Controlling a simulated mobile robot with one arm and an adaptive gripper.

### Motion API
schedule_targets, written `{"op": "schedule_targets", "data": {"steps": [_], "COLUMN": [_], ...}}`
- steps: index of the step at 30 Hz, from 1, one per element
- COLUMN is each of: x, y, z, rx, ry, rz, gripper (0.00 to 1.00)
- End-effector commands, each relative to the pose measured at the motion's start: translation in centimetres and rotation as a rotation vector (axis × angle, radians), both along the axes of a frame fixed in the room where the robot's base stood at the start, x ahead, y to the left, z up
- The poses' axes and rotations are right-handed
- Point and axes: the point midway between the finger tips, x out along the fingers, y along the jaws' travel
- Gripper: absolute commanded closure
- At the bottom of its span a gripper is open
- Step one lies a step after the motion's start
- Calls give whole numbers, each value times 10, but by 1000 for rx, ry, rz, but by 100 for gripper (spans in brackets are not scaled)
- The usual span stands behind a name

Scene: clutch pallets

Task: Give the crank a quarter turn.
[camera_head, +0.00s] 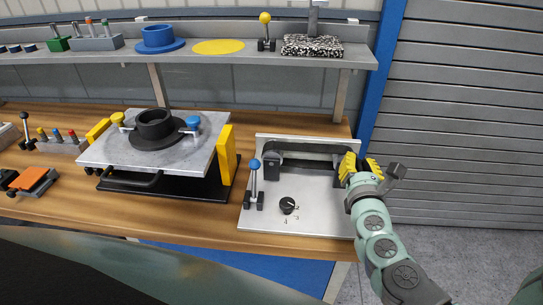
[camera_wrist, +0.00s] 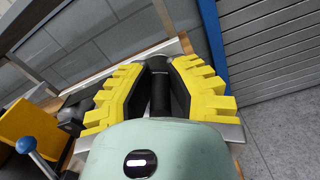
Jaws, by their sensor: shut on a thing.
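The crank (camera_head: 310,155) is a dark bar along the back of a pale metal panel, with a block at its left end. Its right end is hidden behind my gripper. My gripper (camera_head: 357,165) has yellow ridged fingers and is at the panel's right side. In the wrist view, my gripper (camera_wrist: 159,85) is shut on a black upright cylinder (camera_wrist: 158,68), which seems to be the crank's handle. The fingers flank it on both sides. The crank's pivot is not clear to see.
On the panel (camera_head: 320,215) stand a blue-balled lever (camera_head: 254,178) and a black dial (camera_head: 288,205). A pallet (camera_head: 185,153) with a black ring and yellow blocks is to the left. A shelf (camera_head: 345,58) runs above. A blue post (camera_head: 381,70) stands behind my gripper.

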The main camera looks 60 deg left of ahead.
Motion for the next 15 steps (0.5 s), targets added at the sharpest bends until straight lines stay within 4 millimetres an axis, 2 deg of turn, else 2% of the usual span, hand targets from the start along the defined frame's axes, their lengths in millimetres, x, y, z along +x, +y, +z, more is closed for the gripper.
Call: {"op": "schedule_targets", "data": {"steps": [1, 15], "x": [4, 14], "y": [-4, -13], "z": [-8, -21], "rx": [20, 309], "ry": [32, 366], "rz": [-11, -7], "gripper": [100, 100]}}
